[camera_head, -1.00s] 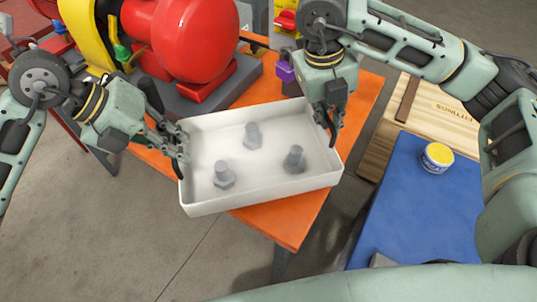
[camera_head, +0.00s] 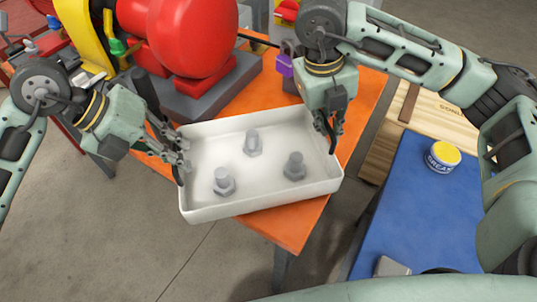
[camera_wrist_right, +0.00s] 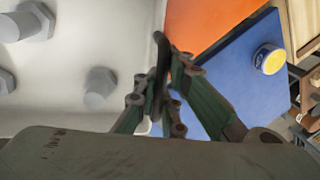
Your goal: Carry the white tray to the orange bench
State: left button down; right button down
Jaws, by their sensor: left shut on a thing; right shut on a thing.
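The white tray (camera_head: 262,203) holds 3 grey bolts (camera_head: 253,143), standing on their heads. In the head view it lies over the orange bench (camera_head: 290,222), its front left corner past the bench edge. I cannot tell whether it touches the bench top. My left gripper (camera_head: 182,163) is shut on the tray's left wall. My right gripper (camera_head: 331,137) is shut on its right wall. In the right wrist view, the right fingers (camera_wrist_right: 160,95) close over the tray's rim, with bolts (camera_wrist_right: 100,88) inside.
A red pump (camera_head: 185,35) on a grey base stands on the bench behind the tray, with a purple padlock (camera_head: 285,65) nearby. At right are a blue-topped table (camera_head: 400,215), a grease tin (camera_head: 443,156) and a wooden crate (camera_head: 450,120). Floor in front is clear.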

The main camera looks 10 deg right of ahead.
pick_arm(q)
jog(key=shift+f+b, duration=0.45)
jog(key=shift+f, duration=0.2)
pick_arm(e)
jog(key=shift+f, duration=0.65)
pick_arm(q)
jog(key=c, duration=1.9)
grip_release()
pick_arm(e)
jog(key=c, duration=1.8)
grip_release()
jog(key=shift+c, duration=0.2)
pick_arm(q)
jog(key=shift+o, duration=0.2)
pick_arm(e)
jog(key=shift+r, duration=0.1)
pick_arm(q)
jog(key=v, duration=1.2)
pick_arm(e)
notch_tip(320, 180, up, 12)
jog(key=a, duration=0.2)
jog(key=shift+a, duration=0.15)
pick_arm(q)
jog(key=shift+r, duration=0.1)
pick_arm(e)
jog(key=shift+f, duration=0.2)
